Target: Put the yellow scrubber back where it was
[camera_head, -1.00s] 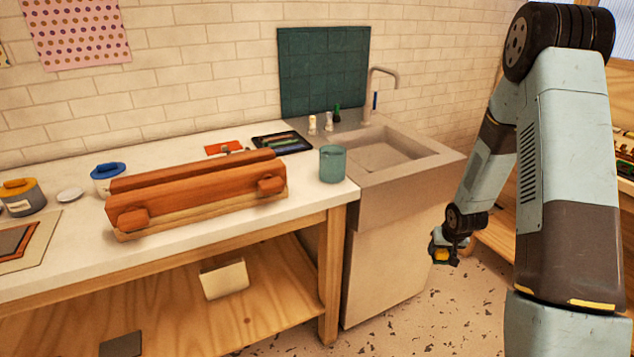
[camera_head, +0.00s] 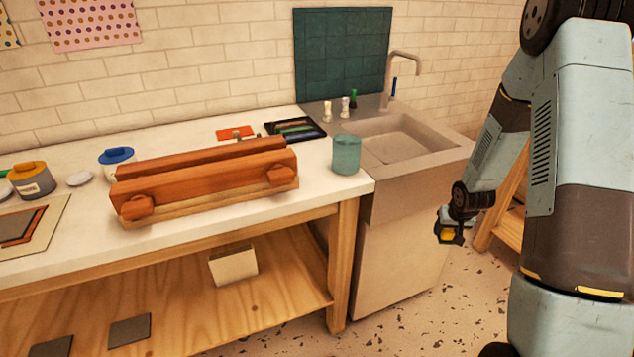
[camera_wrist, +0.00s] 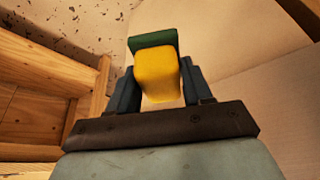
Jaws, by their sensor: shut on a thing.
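The yellow scrubber (camera_wrist: 157,75) is held between the two fingers of my gripper (camera_wrist: 163,88) in the wrist view. It has a yellow body and a dark green strip at its far end. In the head view my gripper (camera_head: 449,237) hangs in front of the sink cabinet, below the sink's rim, and a bit of the yellow scrubber (camera_head: 447,234) shows in it. The fingers hide the scrubber's sides.
A sink (camera_head: 390,140) with a tap stands right of the white worktop (camera_head: 240,207). Small bottles (camera_head: 345,107) stand at the sink's back edge. A teal cup (camera_head: 346,155) stands at the worktop's right corner, beside a red wooden press (camera_head: 205,180). A black tray (camera_head: 295,130) lies behind.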

